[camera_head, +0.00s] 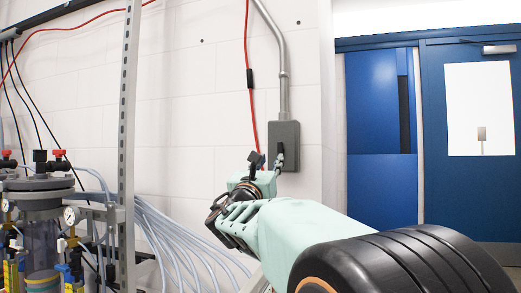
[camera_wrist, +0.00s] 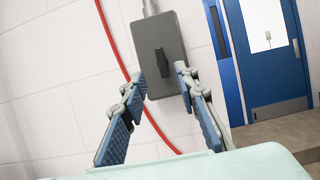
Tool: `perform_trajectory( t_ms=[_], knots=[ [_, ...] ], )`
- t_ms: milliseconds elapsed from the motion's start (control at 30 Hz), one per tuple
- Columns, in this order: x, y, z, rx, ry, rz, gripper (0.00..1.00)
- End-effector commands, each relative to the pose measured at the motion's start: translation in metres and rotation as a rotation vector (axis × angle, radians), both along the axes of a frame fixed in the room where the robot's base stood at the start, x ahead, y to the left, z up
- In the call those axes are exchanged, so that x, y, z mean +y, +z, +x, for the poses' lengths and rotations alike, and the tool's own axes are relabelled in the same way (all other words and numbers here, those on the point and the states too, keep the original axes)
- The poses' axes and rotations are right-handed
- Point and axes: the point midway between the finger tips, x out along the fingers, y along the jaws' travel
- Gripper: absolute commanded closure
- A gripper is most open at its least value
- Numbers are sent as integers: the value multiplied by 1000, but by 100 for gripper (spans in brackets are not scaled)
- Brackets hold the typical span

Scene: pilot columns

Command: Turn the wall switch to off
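The wall switch is a dark grey box (camera_head: 288,133) on the white wall at the end of a metal conduit. In the wrist view the box (camera_wrist: 148,30) fills the upper middle, with its black handle (camera_wrist: 163,62) on the front, roughly upright. My gripper (camera_head: 268,158) is at the lower front of the box in the head view. In the wrist view my gripper (camera_wrist: 160,77) is open, one finger on each side of the handle, with gaps showing. I cannot tell how deep the fingertips reach. In the head view the handle is largely hidden by my gripper.
A red cable (camera_head: 247,60) hangs left of the box; it passes behind my left finger in the wrist view. A metal upright (camera_head: 126,130) and a rig with clear cylinders (camera_head: 40,235) and hoses stand left. A blue door (camera_head: 470,190) is at right.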

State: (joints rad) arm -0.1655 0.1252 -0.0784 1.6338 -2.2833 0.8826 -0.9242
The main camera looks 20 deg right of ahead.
Motion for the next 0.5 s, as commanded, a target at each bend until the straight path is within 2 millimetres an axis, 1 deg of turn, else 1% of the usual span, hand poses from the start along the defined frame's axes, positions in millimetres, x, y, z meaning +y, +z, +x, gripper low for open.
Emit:
perform_trajectory(
  t_ms=[300, 500],
  knots=[
    [-31, 26, 45, 1, -3, 0, 72],
    [-46, 36, 67, 1, -1, 0, 72]
  ],
)
